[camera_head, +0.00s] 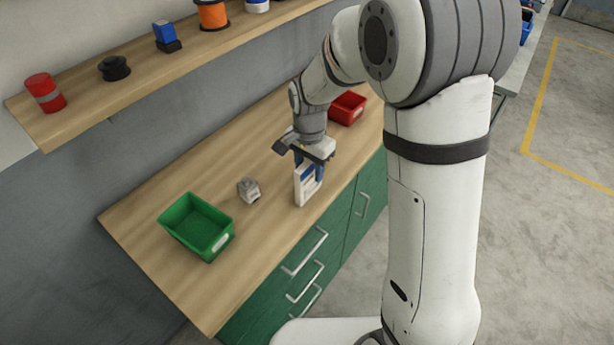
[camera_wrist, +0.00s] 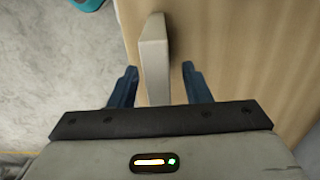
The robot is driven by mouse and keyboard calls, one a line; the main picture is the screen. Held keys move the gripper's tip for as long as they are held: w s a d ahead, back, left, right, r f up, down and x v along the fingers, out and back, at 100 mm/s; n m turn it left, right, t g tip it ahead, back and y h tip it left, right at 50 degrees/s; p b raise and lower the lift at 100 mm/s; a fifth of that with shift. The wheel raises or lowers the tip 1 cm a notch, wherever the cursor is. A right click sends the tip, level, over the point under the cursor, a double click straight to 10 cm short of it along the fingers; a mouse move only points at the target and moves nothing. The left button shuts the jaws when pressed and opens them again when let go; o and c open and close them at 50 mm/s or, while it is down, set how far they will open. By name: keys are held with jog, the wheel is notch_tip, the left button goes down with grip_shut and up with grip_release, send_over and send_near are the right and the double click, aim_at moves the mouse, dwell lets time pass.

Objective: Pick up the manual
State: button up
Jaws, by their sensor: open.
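The manual (camera_head: 303,192) looks like a white upright block with some blue on its face, standing near the front edge of the wooden worktop. In the wrist view the manual (camera_wrist: 154,58) is a pale slab seen from above, between my two blue fingers. My gripper (camera_head: 309,168) is just above and around the top of the manual, pointing down. In the wrist view my gripper (camera_wrist: 160,82) is open, with a gap on each side of the slab. The manual's lower part is hidden from the wrist camera.
A small grey metal part (camera_head: 249,190) lies left of the manual. A green bin (camera_head: 232,232) stands farther left and a red bin (camera_head: 348,109) behind my gripper. A wall shelf (camera_head: 80,104) carries several spools and small items. Bare worktop (camera_head: 170,180) lies between.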

jog(key=shift+c, duration=0.3)
grip_shut()
jog(key=shift+r, duration=0.1)
